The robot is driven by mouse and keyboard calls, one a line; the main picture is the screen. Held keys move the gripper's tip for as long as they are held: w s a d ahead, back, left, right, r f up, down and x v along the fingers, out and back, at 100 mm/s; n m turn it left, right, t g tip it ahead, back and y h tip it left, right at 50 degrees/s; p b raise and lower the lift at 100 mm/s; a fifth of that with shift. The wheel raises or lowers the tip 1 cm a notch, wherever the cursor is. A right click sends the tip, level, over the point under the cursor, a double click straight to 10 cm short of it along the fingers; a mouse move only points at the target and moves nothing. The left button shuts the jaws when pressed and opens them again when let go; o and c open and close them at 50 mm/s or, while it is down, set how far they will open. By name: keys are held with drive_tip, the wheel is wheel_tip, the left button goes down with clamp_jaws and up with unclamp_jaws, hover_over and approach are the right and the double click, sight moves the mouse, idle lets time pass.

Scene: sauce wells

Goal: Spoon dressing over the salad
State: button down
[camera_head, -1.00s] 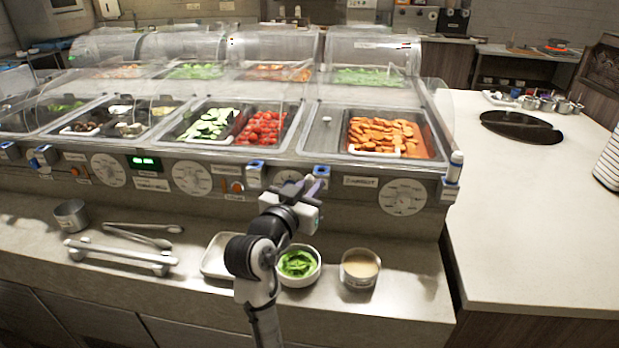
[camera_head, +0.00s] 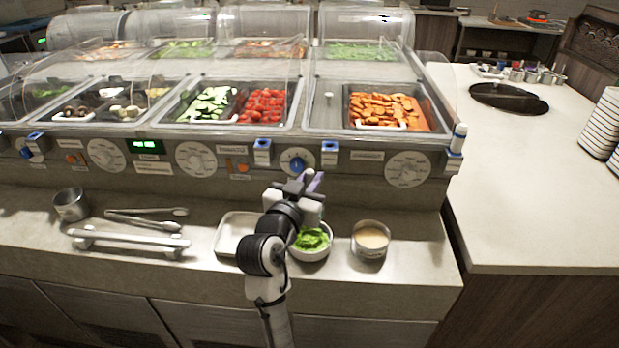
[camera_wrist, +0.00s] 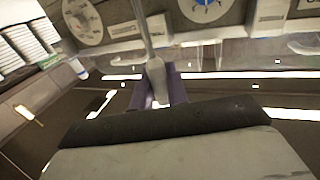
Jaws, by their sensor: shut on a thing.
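My gripper (camera_head: 308,183), with purple fingers, is over the counter in front of the control panel. In the head view it is just above and behind the salad bowl (camera_head: 325,254), which holds green leaves (camera_head: 311,241). In the wrist view the gripper (camera_wrist: 160,95) is shut on a slim grey handle (camera_wrist: 153,70), which looks like the spoon's. The spoon's bowl cannot be made out, nor whether it carries dressing. A round container of pale beige dressing (camera_head: 371,238) stands right of the salad bowl. My arm hides the salad bowl's left side.
A white tray (camera_head: 229,238) lies left of the salad bowl. Tongs (camera_head: 145,222), a metal bar rack (camera_head: 125,242) and a metal pot (camera_head: 71,205) are farther left. The glass-covered food bar stands behind. Free counter lies right of the dressing.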

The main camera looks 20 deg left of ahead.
wheel_tip(320, 180, down, 2)
drive_tip(key=shift+f+b, duration=0.2)
drive_tip(key=shift+b, duration=0.4)
drive_tip(key=s+a+f+n+t+y+b, duration=0.1)
drive_tip(key=s+a+f+n+t+y, duration=0.1)
drive_tip(key=a+f+n, duration=0.3)
drive_tip(key=shift+s+a+n+t+y+b, duration=0.4)
drive_tip(key=shift+a+n, duration=1.8)
drive_tip(key=shift+n, duration=1.7)
drive_tip(key=shift+r, duration=0.1)
